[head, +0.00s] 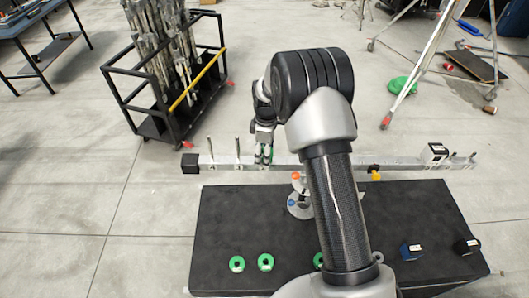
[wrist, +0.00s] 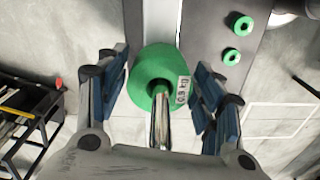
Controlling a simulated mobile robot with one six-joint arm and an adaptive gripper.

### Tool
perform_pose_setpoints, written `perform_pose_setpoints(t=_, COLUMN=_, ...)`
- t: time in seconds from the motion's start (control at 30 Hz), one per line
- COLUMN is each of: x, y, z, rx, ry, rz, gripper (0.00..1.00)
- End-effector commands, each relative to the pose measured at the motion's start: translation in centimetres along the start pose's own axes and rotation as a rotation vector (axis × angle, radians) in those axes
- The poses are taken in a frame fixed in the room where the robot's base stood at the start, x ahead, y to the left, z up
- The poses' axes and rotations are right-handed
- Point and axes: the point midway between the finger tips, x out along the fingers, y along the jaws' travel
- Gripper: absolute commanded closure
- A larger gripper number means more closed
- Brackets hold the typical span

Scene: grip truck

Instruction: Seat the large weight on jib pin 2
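The large green weight (wrist: 150,62) with a white label lies around a metal pin (wrist: 160,115) in the wrist view, the pin rising through its hole. A little of its green shows at the jib beam (head: 340,160) in the head view. My gripper (wrist: 160,82) is open, its blue-padded fingers on either side of the weight with small gaps. In the head view my gripper (head: 264,148) is over the left half of the beam, hiding most of the weight and its pin. Two bare pins (head: 237,146) stand further left. No pin number is readable.
A black cart of stands (head: 165,80) is at upper left. Tripod legs stand at upper right.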

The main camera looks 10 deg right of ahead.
Motion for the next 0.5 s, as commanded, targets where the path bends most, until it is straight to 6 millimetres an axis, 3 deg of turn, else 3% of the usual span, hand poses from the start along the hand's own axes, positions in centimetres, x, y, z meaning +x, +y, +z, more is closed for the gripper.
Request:
perform_pose_setpoints(t=0.13, x=0.08, y=-0.05, z=0.02, rx=0.0, ry=-0.001, rz=-0.002, gripper=0.26)
perform_pose_setpoints(t=0.5, x=0.0, y=-0.15, z=0.07, rx=0.0, ry=-0.002, rz=-0.005, gripper=0.26)
